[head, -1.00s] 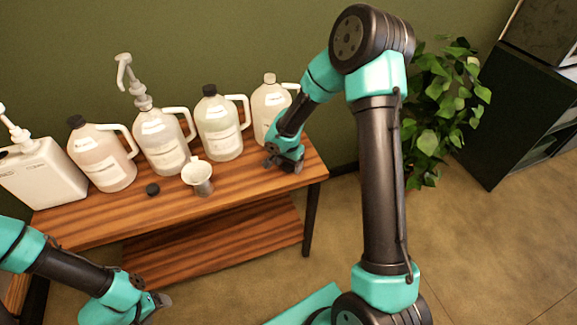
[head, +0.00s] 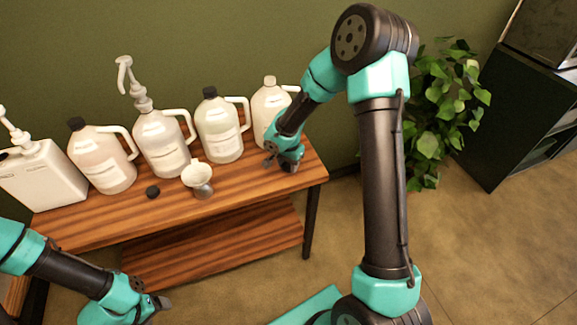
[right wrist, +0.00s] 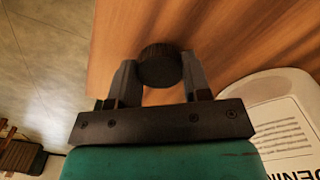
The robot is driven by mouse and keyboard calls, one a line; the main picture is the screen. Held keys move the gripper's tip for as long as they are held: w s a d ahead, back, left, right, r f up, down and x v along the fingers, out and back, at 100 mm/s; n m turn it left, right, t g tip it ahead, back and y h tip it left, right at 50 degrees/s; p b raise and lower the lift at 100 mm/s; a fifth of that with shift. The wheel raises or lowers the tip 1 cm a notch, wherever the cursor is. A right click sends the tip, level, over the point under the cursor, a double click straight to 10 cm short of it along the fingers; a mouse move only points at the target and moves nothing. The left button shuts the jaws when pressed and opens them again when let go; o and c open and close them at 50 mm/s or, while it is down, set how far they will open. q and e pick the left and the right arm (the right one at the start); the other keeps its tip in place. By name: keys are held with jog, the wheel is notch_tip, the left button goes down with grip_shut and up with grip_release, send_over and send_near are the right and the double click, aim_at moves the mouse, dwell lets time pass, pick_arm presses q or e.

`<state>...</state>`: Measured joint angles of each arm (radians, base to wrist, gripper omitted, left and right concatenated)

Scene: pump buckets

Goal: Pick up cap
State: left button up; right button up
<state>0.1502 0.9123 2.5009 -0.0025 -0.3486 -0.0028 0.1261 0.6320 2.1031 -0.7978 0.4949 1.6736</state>
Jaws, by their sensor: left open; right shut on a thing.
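A dark ridged cap (right wrist: 160,65) sits between the two fingers of my right gripper (right wrist: 160,82) in the right wrist view, with the wooden table top behind it. My right gripper is shut on this cap. In the head view my right gripper (head: 279,161) is low over the right end of the table, in front of the rightmost jug, and the held cap cannot be made out there. Another black cap (head: 152,191) lies on the table left of the metal cup. My left gripper (head: 162,302) is open and empty, below the table's front edge.
The wooden table (head: 240,192) carries a row of jugs, including a black-capped jug (head: 219,128), a pump jug (head: 161,142) and a pale-capped jug (head: 270,105). A plant (head: 440,100) is at the right.

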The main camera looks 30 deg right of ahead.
jog(key=shift+s+a+r, duration=0.1)
jog(key=shift+s+r, duration=0.05)
jog(key=shift+r, duration=0.45)
jog(key=shift+s+a+r, duration=0.1)
jog(key=shift+r, duration=0.5)
jog(key=s+a+r, duration=0.1)
jog(key=s+a, duration=0.7)
jog(key=s, duration=0.5)
jog(key=shift+r, duration=0.2)
